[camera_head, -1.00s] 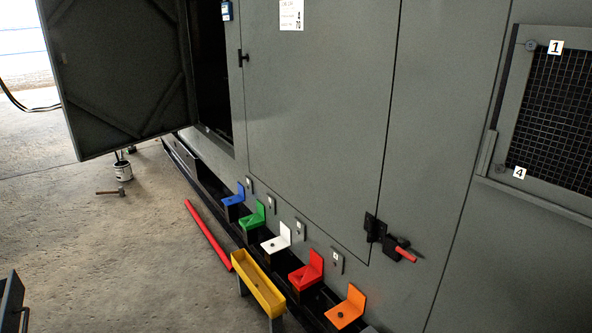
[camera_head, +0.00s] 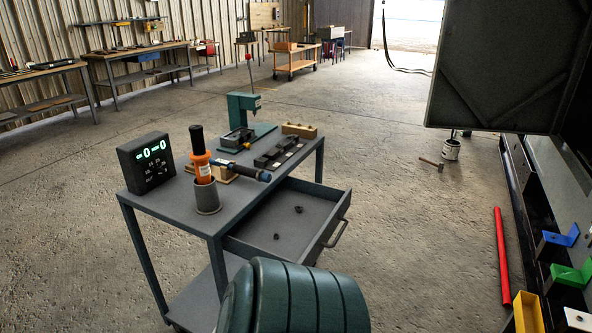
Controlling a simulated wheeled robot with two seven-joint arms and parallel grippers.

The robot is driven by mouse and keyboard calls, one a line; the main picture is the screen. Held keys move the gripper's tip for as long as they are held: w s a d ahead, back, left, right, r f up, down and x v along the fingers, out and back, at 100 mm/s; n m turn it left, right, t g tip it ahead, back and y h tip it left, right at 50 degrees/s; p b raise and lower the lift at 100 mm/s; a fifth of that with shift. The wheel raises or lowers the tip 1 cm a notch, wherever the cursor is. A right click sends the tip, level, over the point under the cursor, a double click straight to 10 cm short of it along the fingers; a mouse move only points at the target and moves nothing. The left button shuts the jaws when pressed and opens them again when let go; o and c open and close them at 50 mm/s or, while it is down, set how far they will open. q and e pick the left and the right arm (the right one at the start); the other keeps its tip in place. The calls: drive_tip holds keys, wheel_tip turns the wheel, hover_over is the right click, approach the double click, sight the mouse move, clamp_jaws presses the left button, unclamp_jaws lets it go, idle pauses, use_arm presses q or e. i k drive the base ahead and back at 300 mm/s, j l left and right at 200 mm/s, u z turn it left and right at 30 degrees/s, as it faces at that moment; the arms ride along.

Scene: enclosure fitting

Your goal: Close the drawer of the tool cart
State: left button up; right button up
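The grey tool cart (camera_head: 190,215) stands left of the middle in the head view. Its drawer (camera_head: 300,201) is pulled out toward the right, with a bar handle (camera_head: 337,233) on its front. A dark green rounded body with ribs covers the bottom middle and hides part of the cart's near side. Neither of my grippers shows in this view.
On the cart top are a display box (camera_head: 146,162), an orange-handled tool in a grey cup (camera_head: 207,196) and a green press (camera_head: 244,113). A red bar (camera_head: 502,257) and a hammer (camera_head: 432,163) lie on the floor. Open floor lies right of the drawer.

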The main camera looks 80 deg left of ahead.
sight(273, 228)
drive_tip(key=u, duration=0.5)
drive_tip(key=j+u, duration=0.1)
drive_tip(key=u, duration=1.3)
drive_tip(key=j+u, duration=0.1)
drive_tip(key=u, duration=0.4)
drive_tip(key=i, duration=0.05)
